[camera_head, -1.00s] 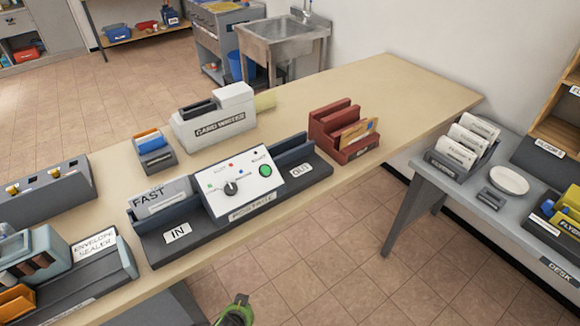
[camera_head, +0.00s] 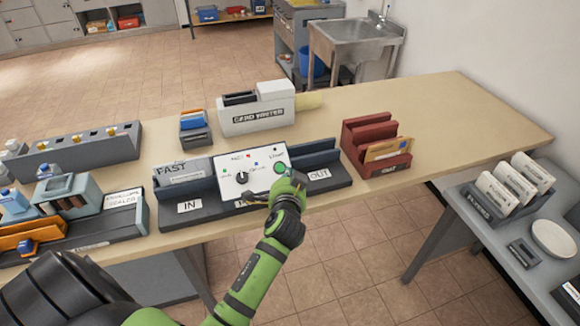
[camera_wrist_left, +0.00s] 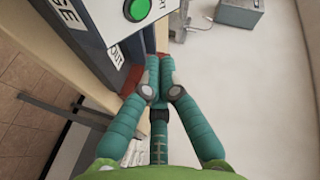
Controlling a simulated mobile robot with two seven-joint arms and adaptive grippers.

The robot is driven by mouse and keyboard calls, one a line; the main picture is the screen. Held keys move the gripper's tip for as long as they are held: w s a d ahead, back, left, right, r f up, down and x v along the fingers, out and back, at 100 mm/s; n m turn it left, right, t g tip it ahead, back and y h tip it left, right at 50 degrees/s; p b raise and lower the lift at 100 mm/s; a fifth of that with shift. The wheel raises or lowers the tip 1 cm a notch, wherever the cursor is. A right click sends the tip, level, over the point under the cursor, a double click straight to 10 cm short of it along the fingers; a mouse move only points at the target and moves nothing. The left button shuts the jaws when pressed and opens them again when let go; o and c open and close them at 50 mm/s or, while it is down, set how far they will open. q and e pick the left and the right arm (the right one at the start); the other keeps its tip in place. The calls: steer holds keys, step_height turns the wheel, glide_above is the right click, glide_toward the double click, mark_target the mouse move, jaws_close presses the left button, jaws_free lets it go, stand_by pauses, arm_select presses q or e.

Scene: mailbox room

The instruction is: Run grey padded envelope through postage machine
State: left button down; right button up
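The postage machine (camera_head: 228,180) stands on the table, with a white panel, a black dial (camera_head: 242,178) and a green button (camera_head: 281,168). A grey envelope marked FAST (camera_head: 184,169) stands upright in its IN side. The OUT side (camera_head: 318,164) looks empty. My left gripper (camera_head: 287,186) is at the panel's right front, close to the green button; contact cannot be told. My right gripper is not in view.
A red rack (camera_head: 362,150) with a brown envelope stands right of the machine. The card writer (camera_head: 257,112) and a small blue-and-orange card holder (camera_head: 194,127) stand behind it, the envelope sealer (camera_head: 122,215) to its left. The table's right end is clear.

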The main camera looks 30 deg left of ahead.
mark_target(282, 168)
arm_select(q)
step_height(282, 168, up, 5)
steer(key=y, duration=0.1)
steer(key=w+a+f+b, duration=0.1)
steer(key=f+b, duration=0.1)
steer(key=w+a+f+b, duration=0.1)
steer(key=f+b, duration=0.1)
steer(key=a+f+b, duration=0.1)
steer(key=f+b, duration=0.1)
steer(key=shift+w+a, duration=0.35)
steer(key=shift+w, duration=0.05)
steer(key=shift+w+a+f+b, duration=0.35)
steer(key=shift+f+b, duration=0.15)
steer(key=shift+f, duration=0.1)
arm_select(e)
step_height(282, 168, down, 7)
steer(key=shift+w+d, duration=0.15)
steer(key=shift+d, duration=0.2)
arm_select(q)
steer(key=shift+f, duration=0.1)
steer(key=shift+w+a+f, duration=0.1)
steer(key=shift+a+f, duration=0.1)
steer(key=shift+f, duration=0.05)
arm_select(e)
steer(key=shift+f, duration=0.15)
